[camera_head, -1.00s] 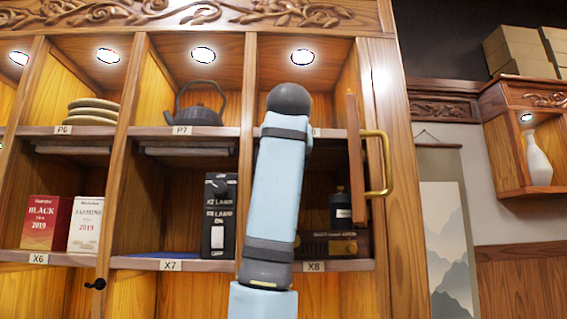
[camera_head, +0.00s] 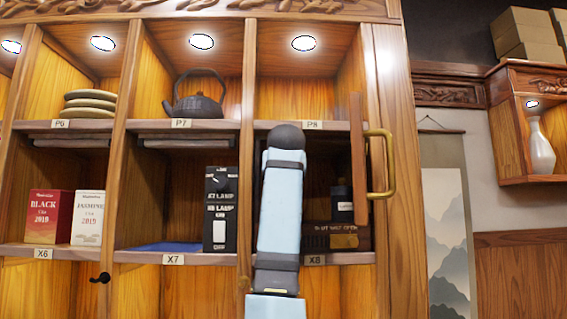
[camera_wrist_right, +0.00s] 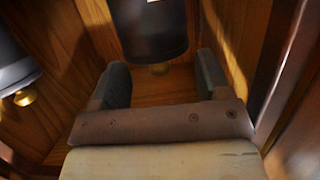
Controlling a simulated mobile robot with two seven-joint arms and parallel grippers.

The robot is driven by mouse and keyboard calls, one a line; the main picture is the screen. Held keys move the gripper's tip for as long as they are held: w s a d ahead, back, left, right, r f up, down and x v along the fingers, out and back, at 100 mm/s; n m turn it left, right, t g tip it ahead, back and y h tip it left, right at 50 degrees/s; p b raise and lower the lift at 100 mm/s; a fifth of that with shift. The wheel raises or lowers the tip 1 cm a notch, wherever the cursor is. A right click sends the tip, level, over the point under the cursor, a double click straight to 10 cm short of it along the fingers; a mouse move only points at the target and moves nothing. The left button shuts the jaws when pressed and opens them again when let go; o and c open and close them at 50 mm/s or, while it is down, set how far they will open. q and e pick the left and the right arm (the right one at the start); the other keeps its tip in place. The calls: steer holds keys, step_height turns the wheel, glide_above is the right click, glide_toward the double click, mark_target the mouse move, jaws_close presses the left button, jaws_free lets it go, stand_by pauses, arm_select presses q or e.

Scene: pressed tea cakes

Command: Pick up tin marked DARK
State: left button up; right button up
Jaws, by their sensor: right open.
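In the right wrist view a dark cylindrical tin (camera_wrist_right: 150,28) with a brass knob and a cut-off white label lies just beyond and between the fingers of my right gripper (camera_wrist_right: 160,78). The gripper is open and holds nothing. A second dark tin (camera_wrist_right: 12,68) with a brass knob is at the left edge. I cannot read DARK on either. My right gripper is hidden in the head view; my left gripper is not in view.
An open wooden door (camera_head: 357,160) with a brass handle (camera_head: 388,165) stands right of X8. A dark box (camera_head: 335,236) lies on the X8 shelf. A black lamp box (camera_head: 220,208) stands in X7. A teapot (camera_head: 197,100) sits above it.

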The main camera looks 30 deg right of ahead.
steer(key=shift+x, duration=0.85)
steer(key=shift+s+a, duration=0.1)
steer(key=c, duration=0.7)
